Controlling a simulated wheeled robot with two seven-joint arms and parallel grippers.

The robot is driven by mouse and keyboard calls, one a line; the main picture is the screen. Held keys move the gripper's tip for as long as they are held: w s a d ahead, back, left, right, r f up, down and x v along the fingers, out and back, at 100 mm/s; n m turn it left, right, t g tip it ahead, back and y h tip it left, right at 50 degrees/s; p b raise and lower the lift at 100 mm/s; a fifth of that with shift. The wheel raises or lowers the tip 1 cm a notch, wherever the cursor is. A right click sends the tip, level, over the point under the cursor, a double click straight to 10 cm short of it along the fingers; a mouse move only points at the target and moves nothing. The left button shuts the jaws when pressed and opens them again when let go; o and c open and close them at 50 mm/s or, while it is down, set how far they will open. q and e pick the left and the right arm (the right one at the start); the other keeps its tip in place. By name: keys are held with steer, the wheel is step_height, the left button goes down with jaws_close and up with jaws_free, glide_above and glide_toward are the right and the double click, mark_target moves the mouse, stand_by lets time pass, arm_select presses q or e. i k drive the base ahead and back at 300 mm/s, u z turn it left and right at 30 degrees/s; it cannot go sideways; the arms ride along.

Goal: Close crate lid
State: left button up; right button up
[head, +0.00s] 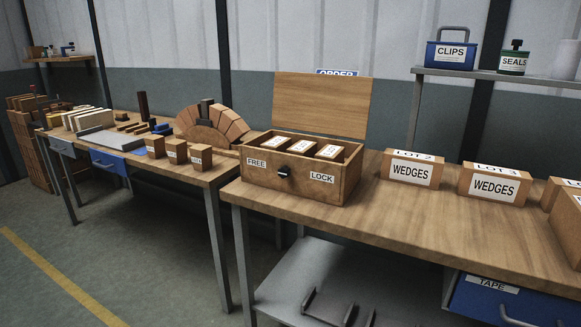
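Several white-labelled blocks (302,147) sit inside, below or about level with the rim. The front carries a dark latch knob (284,172) between a "FREE" label (256,163) and a "LOCK" label (322,177). The knob's exact setting is hard to tell. Neither of my grippers is in view.
"WEDGES" boxes (412,169) stand right of the crate. A shelf (500,76) above holds a blue "CLIPS" box (450,51) and a "SEALS" jar (513,60). Small blocks (177,151) and a brick arch (213,126) are on the left bench. Bare bench top (370,212) lies in front.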

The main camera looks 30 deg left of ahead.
mark_target(332, 104)
steer(key=u, duration=2.1)
steer(key=i, duration=1.6)
steer(key=z, duration=3.05)
